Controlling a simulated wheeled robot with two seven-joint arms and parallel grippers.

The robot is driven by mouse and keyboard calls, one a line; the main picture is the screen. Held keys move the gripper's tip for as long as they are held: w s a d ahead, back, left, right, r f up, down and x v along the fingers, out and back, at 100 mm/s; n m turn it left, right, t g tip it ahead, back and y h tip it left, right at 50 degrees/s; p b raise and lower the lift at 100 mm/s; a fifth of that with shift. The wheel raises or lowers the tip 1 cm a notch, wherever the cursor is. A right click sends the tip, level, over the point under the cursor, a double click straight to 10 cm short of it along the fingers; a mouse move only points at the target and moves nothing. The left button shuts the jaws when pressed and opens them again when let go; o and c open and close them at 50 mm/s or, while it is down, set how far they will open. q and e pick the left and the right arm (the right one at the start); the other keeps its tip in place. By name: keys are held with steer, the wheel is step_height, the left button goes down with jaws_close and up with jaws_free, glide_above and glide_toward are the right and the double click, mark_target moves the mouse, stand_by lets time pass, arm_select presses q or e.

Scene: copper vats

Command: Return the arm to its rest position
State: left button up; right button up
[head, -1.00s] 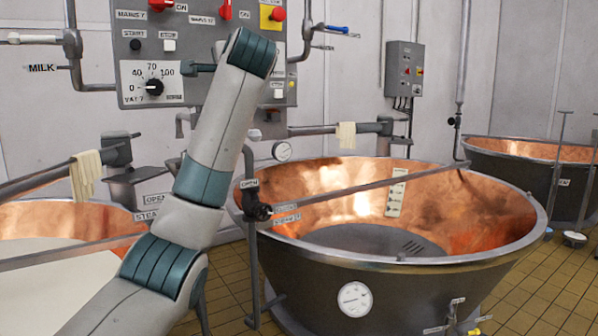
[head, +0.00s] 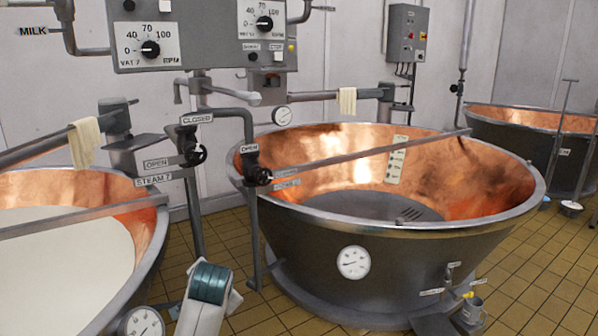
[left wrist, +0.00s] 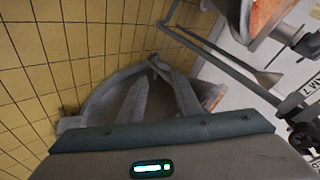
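My left arm (head: 208,290) shows at the bottom of the head view, left of centre. Only a white and teal link of it is in the frame, low in front of the floor between the two nearer vats. My left gripper (left wrist: 152,78) shows in the left wrist view, pointing toward the tiled floor. Its two grey fingers stand apart with a gap between them, and I see nothing held. My left gripper is outside the head view. My right gripper is in neither view.
A copper vat (head: 340,245) stands at the centre right, with a dial on its side. A milk-filled vat (head: 145,245) is at the left. Valve pipes (head: 250,125) and a control panel (head: 205,45) are behind.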

arm_select(q)
steer(key=s+a+f+n+g+h, duration=0.1)
steer(key=s+a+f+n+g, duration=0.15)
steer(key=s+f, duration=1.95)
steer(key=s+f+n+g+h, duration=0.1)
steer(key=s+f+n+g, duration=0.15)
steer(key=s, duration=2.35)
steer(key=d+f+p, duration=0.1)
steer(key=f+p, duration=0.4)
steer(key=f, duration=0.6)
steer(key=w+d+f+t+h+p, duration=0.1)
steer(key=f+p, duration=0.4)
steer(key=f, duration=0.6)
steer(key=shift+w+d+f, duration=0.25)
steer(key=shift+d+f, duration=0.1)
steer(key=shift+d, duration=0.45)
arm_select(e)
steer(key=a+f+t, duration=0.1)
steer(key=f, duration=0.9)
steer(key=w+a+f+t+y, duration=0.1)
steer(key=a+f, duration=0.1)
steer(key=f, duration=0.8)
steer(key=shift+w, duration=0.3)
